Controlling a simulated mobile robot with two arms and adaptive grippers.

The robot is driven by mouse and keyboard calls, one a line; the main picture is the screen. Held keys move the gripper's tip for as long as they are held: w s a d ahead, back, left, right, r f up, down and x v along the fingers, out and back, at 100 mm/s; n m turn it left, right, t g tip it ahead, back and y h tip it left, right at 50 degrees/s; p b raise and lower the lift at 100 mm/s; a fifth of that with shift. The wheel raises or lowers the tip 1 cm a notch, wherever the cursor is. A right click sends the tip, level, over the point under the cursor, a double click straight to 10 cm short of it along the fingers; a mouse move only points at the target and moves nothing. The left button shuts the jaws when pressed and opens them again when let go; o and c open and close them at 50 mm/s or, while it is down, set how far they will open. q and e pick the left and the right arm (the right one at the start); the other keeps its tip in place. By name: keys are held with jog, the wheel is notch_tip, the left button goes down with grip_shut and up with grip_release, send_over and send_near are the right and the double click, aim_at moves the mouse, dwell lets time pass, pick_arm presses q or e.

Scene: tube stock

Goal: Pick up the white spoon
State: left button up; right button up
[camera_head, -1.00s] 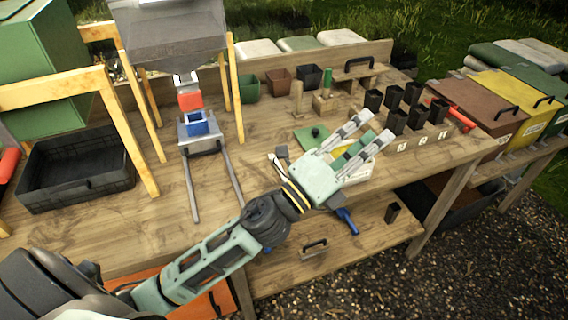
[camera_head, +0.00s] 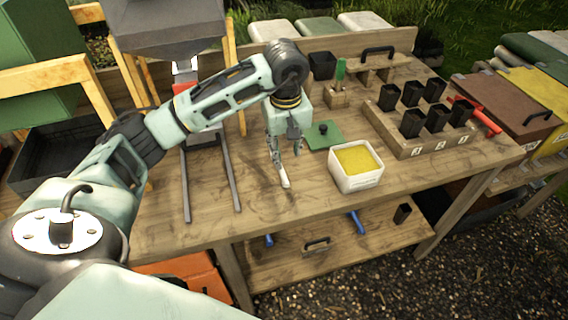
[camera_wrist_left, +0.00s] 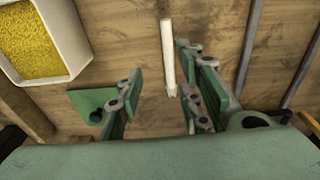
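The white spoon (camera_head: 284,181) lies on the wooden table in the head view, just below my left gripper's fingertips. In the left wrist view, its pale, narrow length (camera_wrist_left: 168,50) runs up from the gap between the fingers. My left gripper (camera_head: 286,151) points down over the table. The exact height of the fingertips above the table is hard to judge. My right gripper is not in view.
A white box of yellow grains (camera_head: 343,181) and a green lid (camera_head: 322,138) sit right of the gripper. A wooden rack (camera_head: 448,146) with black pots stands farther right. Metal rails (camera_head: 212,146) lie left. The front table edge is near.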

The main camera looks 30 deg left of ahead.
aim_at(285, 182)
pick_arm(q)
jog(key=shift+a, duration=0.65)
jog(key=shift+a+f+y, duration=0.15)
jog(key=shift+f+y, duration=0.1)
jog(key=shift+y, duration=0.05)
jog(key=shift+f+p, duration=0.35)
jog(key=shift+f, duration=0.15)
jog(key=f, duration=0.1)
jog(key=f+p, duration=0.1)
jog(key=f, duration=0.1)
jog(key=a+f+p, duration=0.1)
jog(key=f, duration=0.1)
jog(key=shift+w+a+f, duration=0.1)
jog(key=shift+w, duration=0.3)
jog(key=shift+f, duration=0.25)
jog(key=shift+c, duration=0.5)
grip_shut()
